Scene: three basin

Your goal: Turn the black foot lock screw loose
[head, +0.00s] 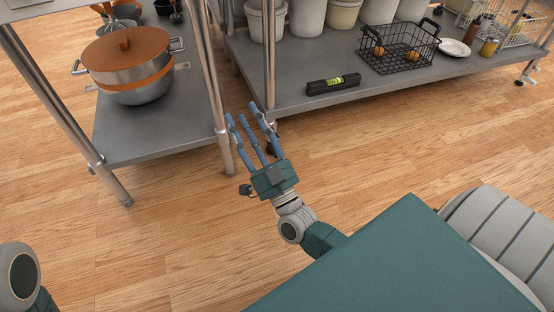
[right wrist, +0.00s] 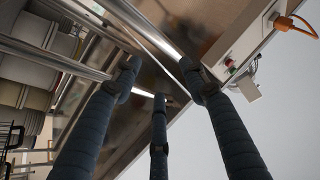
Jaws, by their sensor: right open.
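My right gripper (head: 242,114) is open and empty, its blue fingers spread near the feet of the two metal shelf units. In the right wrist view its fingers (right wrist: 160,88) stand apart with nothing between them touching. A dark foot (head: 272,124) at the bottom of the right unit's front leg shows just beside the fingers, partly hidden by them. I cannot make out the black lock screw on it for certain. Another foot (head: 529,75) of that unit shows at the far right. My left gripper is out of view.
The right unit's lower shelf (head: 290,85) holds a black level (head: 333,85), a wire basket (head: 399,48) and white tubs. Wooden floor (head: 140,235) is clear in front. A white box (right wrist: 245,50) shows in the wrist view.

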